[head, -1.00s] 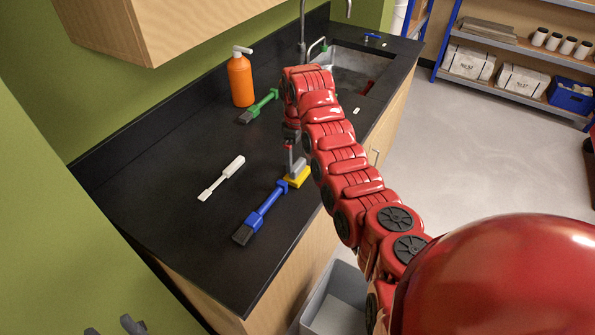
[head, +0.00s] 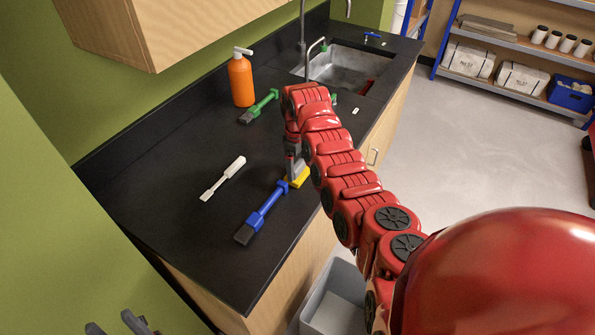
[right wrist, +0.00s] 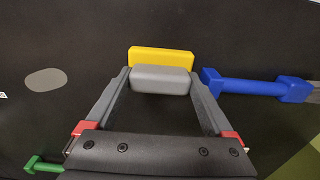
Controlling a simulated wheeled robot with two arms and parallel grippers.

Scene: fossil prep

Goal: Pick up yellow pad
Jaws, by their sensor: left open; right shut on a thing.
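The yellow pad (head: 301,178) is at the front edge of the black counter, with a grey block on its top. In the right wrist view the yellow pad (right wrist: 161,60) shows just beyond the grey block (right wrist: 160,80). My right gripper (right wrist: 160,84) is shut on the grey block of the pad, a finger at each end. In the head view my right gripper (head: 296,170) comes down over the pad, and my arm hides part of it. I cannot tell whether the pad touches the counter. My left gripper (head: 118,326) is open and empty at the lower left, partly cut off.
A blue brush (head: 263,212) lies close to the pad. A white tool (head: 222,179), a green brush (head: 259,106) and an orange bottle (head: 241,80) are further left and back. The sink (head: 352,72) is at the back. A grey bin (head: 335,300) stands below the counter.

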